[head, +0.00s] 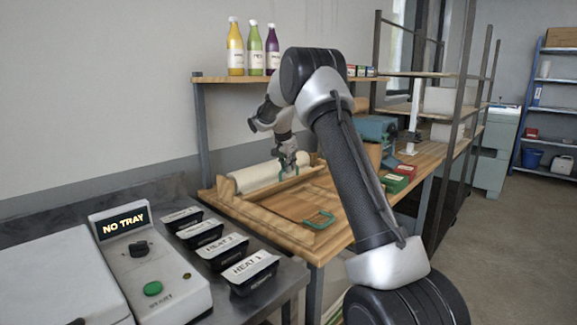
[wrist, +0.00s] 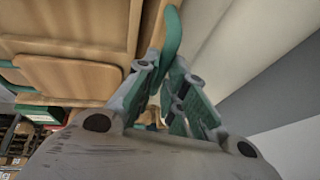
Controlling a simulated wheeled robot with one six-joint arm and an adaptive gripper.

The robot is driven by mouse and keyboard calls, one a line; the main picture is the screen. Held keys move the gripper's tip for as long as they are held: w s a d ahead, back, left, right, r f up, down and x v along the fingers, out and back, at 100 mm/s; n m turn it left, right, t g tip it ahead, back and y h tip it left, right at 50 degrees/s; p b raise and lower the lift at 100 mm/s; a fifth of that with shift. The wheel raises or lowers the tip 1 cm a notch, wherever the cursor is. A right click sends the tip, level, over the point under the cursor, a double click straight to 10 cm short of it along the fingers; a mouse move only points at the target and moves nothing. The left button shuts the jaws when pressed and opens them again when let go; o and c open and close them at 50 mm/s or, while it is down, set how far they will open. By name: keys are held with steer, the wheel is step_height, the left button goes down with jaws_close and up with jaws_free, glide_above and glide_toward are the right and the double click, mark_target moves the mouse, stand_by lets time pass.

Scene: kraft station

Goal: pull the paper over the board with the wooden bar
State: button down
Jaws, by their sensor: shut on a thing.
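The white paper roll (head: 262,175) lies in its wooden holder at the back of the wooden table. The wooden bar (head: 304,179) runs along the front of the roll. My gripper (head: 287,172) is over the bar, shut on its green handle. In the wrist view the green handle (wrist: 172,34) rises between my fingers, with the pale roll (wrist: 225,35) to its right. The wooden board (head: 285,205) lies in front of the bar and shows no paper on it. A second green handle (head: 320,219) sits at the board's right front.
Green and red boxes (head: 394,183) stand on the table to the right. Bottles (head: 254,48) stand on the shelf above the roll. Black trays (head: 221,252) and a sealing machine with a "NO TRAY" display (head: 123,225) are on the metal bench at front left.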

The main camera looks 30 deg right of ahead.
steer(key=s+d, duration=0.4)
steer(key=s, duration=0.8)
steer(key=s+d, duration=0.5)
steer(key=s, duration=0.8)
steer(key=c, duration=1.5)
jaws_free()
steer(key=shift+r, duration=0.1)
steer(key=v, duration=1.1)
steer(key=shift+s+a+r, duration=0.1)
steer(key=shift+s+r, duration=0.05)
steer(key=shift+r, duration=0.25)
